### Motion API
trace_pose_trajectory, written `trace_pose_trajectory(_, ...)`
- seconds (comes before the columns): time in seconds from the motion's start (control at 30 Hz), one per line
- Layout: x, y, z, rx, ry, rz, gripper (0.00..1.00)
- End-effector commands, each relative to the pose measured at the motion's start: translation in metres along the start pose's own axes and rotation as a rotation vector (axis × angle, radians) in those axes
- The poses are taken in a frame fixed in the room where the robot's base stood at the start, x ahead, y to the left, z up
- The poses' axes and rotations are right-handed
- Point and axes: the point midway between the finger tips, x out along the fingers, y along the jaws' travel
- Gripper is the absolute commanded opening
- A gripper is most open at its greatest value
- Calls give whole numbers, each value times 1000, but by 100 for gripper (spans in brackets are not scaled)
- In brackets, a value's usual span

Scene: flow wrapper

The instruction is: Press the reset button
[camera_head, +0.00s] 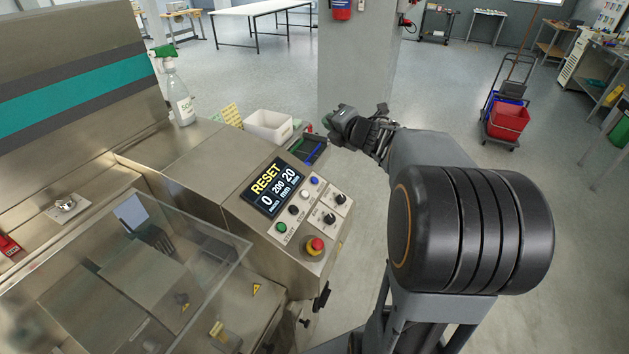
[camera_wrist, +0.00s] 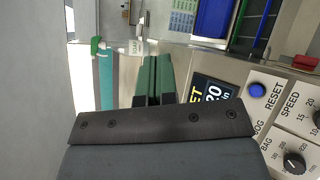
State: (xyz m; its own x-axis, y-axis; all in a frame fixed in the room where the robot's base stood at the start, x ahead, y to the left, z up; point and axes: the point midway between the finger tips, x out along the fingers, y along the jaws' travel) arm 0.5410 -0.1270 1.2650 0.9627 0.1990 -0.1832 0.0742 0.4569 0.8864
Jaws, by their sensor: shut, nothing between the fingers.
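The reset button is a round blue button (camera_wrist: 257,90) beside the printed word RESET in the wrist view. In the head view the blue button (camera_head: 315,181) is at the upper end of the sloped control panel, right of the screen (camera_head: 272,188) that reads RESET. My gripper (camera_head: 333,136) is beyond the panel's far edge, above and apart from the button. In the wrist view my gripper (camera_wrist: 157,72) has its green-padded fingers together and empty, left of the button. The button is unobstructed in both views.
A red emergency stop (camera_head: 316,245), a green button (camera_head: 281,228) and black knobs (camera_head: 330,218) share the panel. A white bin (camera_head: 268,126) and a spray bottle (camera_head: 180,100) stand behind it. A clear guard (camera_head: 130,270) covers the near left.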

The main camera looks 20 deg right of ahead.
Motion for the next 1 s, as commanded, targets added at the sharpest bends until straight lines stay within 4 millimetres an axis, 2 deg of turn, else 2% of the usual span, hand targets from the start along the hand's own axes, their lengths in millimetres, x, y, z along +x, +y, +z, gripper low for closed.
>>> trace_pose_trajectory(0.03, 3, -13, -1, -103, 81, 28, 0)
trace_pose_trajectory(0.2, -3, -40, -18, -367, 337, 150, 0)
trace_pose_trajectory(0.4, -18, -62, -30, -494, 505, 246, 0)
trace_pose_trajectory(1.0, -22, -67, -35, -520, 548, 275, 0)
